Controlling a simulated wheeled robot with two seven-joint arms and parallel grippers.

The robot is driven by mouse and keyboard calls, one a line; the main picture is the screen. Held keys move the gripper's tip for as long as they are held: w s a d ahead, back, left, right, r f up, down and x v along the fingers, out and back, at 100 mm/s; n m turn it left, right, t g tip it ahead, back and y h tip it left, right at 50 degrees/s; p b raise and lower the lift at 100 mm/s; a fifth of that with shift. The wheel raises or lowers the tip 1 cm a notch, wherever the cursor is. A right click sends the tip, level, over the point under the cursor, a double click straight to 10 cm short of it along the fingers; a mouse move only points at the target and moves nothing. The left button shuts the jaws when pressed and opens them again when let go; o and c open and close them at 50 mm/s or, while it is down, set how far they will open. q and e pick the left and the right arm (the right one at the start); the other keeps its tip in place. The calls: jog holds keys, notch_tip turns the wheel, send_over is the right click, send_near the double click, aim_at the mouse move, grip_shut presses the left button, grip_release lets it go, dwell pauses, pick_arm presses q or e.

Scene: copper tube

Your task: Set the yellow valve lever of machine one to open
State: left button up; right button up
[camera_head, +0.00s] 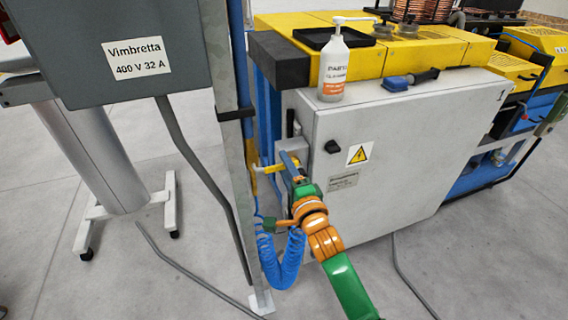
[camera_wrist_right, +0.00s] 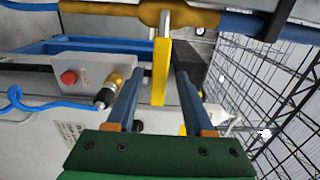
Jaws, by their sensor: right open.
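The yellow valve lever (camera_head: 268,169) is at the left side of the grey cabinet of machine one (camera_head: 405,150), partly hidden by my right gripper (camera_head: 287,160) in the head view. In the wrist view, the yellow lever (camera_wrist_right: 161,72) hangs down from a brass-coloured pipe fitting (camera_wrist_right: 130,14). My right gripper (camera_wrist_right: 159,85) is open, with a blue finger on each side of the lever and visible gaps between. Whether the lever lies fully between the fingertips or just beyond them, I cannot tell. My left gripper is not in view.
A grey post (camera_head: 228,130) and a coiled blue hose (camera_head: 280,262) stand close left of the right gripper. The wrist view shows a box with a red button (camera_wrist_right: 69,77) and a wire mesh fence (camera_wrist_right: 270,90). A pump bottle (camera_head: 333,68) stands on the machine.

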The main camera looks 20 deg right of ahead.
jog(key=shift+w+f, duration=0.15)
jog(key=shift+w, duration=0.45)
jog(key=shift+s, duration=0.2)
jog(key=shift+c, duration=0.4)
grip_shut()
jog(key=shift+r, duration=0.2)
